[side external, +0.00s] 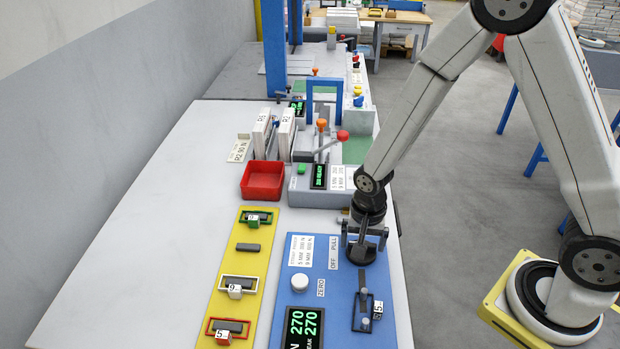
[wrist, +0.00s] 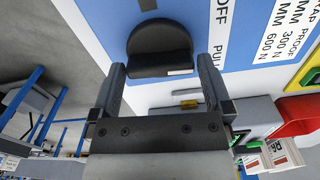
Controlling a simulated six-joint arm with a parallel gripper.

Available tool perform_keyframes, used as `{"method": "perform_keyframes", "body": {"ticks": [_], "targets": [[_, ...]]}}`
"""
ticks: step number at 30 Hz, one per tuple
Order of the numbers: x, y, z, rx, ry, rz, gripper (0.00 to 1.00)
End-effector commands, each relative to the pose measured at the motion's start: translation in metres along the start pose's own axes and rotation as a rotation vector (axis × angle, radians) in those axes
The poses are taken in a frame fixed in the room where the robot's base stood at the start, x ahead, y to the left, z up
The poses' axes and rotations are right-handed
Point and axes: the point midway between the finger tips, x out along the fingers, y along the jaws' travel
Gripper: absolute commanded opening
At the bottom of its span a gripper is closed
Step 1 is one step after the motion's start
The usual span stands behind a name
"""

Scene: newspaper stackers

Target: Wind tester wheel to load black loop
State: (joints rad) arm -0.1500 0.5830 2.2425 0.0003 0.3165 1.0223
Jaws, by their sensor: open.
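The blue tester (side external: 310,262) lies at the front right of the bench. Its display (side external: 304,328) reads 270 on both lines. A dark round wheel (side external: 362,254) sits at its back right, by the OFF and PULL lettering; it also shows in the wrist view (wrist: 160,48). My gripper (side external: 364,238) is open over the wheel. In the wrist view its fingers (wrist: 162,75) stand on either side of the wheel's near part; contact cannot be told. A dark loop (side external: 358,318) with a white tag (side external: 377,310) lies at the fixture on the tester's right; how it is hooked is unclear.
A yellow board (side external: 236,268) left of the tester holds green, white and red framed loops. A red tray (side external: 263,180) and a grey device with a red-knobbed lever (side external: 342,135) stand behind. The white bench top (side external: 150,230) is clear at left.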

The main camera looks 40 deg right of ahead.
Motion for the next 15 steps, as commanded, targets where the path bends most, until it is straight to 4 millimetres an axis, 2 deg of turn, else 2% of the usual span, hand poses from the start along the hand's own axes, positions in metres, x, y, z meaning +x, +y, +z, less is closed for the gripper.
{"method": "perform_keyframes", "body": {"ticks": [15], "targets": [[-0.047,0.000,0.000,0.000,0.001,-0.002,1.00]]}}
